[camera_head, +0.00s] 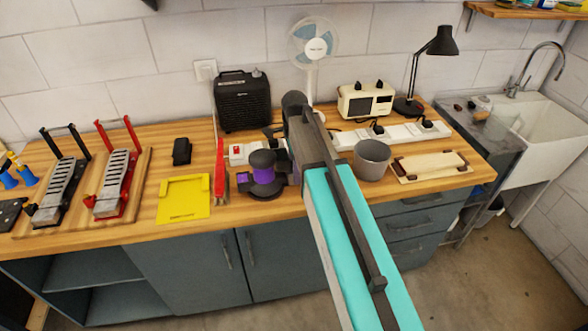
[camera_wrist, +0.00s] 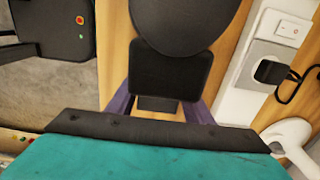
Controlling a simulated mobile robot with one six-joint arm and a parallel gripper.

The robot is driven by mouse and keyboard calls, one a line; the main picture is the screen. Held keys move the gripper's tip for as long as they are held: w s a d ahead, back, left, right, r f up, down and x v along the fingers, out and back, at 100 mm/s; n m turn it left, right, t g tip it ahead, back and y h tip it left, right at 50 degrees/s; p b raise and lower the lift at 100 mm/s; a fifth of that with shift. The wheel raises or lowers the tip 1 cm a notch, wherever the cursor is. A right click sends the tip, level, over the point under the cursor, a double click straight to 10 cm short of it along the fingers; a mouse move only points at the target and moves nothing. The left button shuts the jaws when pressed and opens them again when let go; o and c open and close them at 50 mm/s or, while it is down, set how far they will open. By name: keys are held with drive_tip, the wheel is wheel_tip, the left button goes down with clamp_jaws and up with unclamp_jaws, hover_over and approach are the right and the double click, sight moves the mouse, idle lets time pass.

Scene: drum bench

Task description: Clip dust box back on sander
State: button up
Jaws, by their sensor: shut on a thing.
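The sander (camera_head: 262,176) stands on the bench, purple with a dark round top; in the wrist view its dark round top (camera_wrist: 187,20) fills the upper middle. My gripper (camera_wrist: 166,97), with purple fingers, reaches in from the sander's right side. It is shut on the black dust box (camera_wrist: 170,70), one finger on each side. The box sits right against the sander's round top in the wrist view; I cannot tell whether it is clipped on. In the head view my arm and gripper hide most of the box.
A white power strip (camera_wrist: 250,75) runs just behind. A red-handled brush (camera_head: 219,170) and a yellow mat (camera_head: 184,198) lie to the left. A grey cup (camera_head: 371,160) stands right of my arm. A white fan (camera_head: 312,48) and black speaker (camera_head: 243,100) stand behind.

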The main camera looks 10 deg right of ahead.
drive_tip(key=shift+f, duration=0.1)
drive_tip(key=o, duration=1)
wheel_tip(320, 180, up, 14)
drive_tip(key=b, duration=0.3)
drive_tip(key=shift+b, duration=0.3)
drive_tip(key=shift+f, duration=0.1)
idle(0.5)
